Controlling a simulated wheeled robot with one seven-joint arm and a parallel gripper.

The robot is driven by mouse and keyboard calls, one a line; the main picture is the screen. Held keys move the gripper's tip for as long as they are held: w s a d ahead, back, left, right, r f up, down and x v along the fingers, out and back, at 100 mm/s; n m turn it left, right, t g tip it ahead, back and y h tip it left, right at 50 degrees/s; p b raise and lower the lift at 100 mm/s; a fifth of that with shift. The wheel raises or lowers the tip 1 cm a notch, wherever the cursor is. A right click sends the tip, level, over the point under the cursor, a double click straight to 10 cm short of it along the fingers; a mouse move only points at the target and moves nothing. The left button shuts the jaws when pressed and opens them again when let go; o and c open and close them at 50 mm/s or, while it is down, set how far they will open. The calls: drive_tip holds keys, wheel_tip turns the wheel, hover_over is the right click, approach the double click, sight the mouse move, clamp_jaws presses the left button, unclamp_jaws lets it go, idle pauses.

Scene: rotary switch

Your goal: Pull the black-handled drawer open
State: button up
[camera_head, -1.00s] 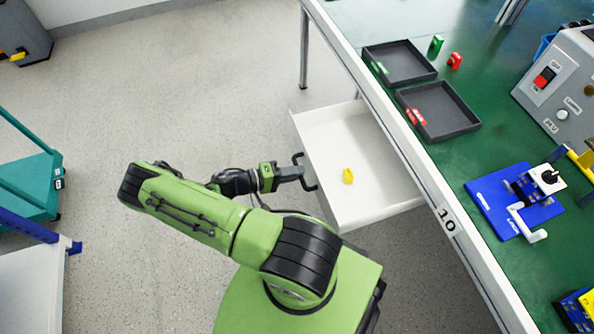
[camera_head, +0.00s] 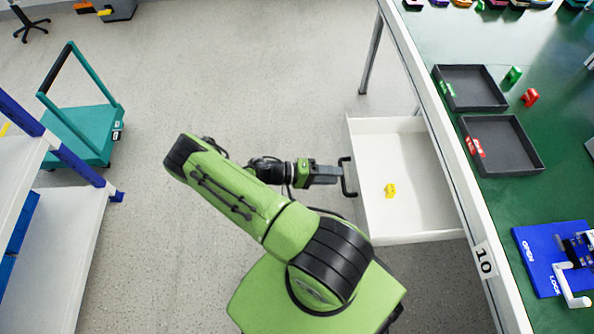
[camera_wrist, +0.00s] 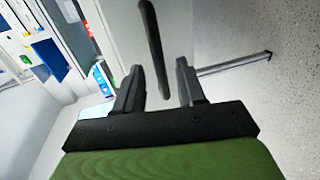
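The white drawer (camera_head: 425,150) stands pulled far out from under the green-topped bench, with its inside showing. A small yellow piece (camera_head: 390,190) lies in it. The black handle (camera_head: 348,190) is on the drawer's left-hand front. My gripper (camera_head: 340,173) is at the handle in the head view. In the wrist view, my gripper (camera_wrist: 160,82) has its two fingers apart. The black handle bar (camera_wrist: 153,40) reaches between them, with a visible gap on each side.
The bench (camera_head: 560,200) carries two dark trays (camera_head: 505,165), green and red pieces and a blue lock board (camera_head: 535,255). A teal cart (camera_head: 80,135) and a white shelf (camera_head: 65,250) stand to the left. The floor between is clear.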

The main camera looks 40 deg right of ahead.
drive_tip(key=v, duration=1.3)
drive_tip(key=shift+w+a+p, duration=0.2)
drive_tip(key=shift+p, duration=0.25)
drive_tip(key=shift+r, duration=0.1)
drive_tip(key=w+a+r+n+t+y, duration=0.1)
drive_tip(key=a+r+t+y, duration=0.25)
drive_tip(key=r, duration=0.65)
drive_tip(key=w+a+r+n+t+y, duration=0.1)
drive_tip(key=a+r+n+t+y, duration=0.25)
drive_tip(key=r, duration=0.55)
drive_tip(key=s+a+r+n+t+y, duration=0.2)
drive_tip(key=s+a+r+t, duration=0.15)
drive_tip(key=s+r, duration=0.3)
drive_tip(key=s+a+r+n+t+y, duration=0.2)
drive_tip(key=s+a+r+t+y, duration=0.1)
drive_tip(key=s+r+t, duration=0.3)
wheel_tip(320, 180, up, 14)
drive_tip(key=p, duration=1.2)
drive_tip(key=shift+a+f+g+p, duration=0.15)
drive_tip(key=shift+a+g+p, duration=0.2)
drive_tip(key=shift+a, duration=0.1)
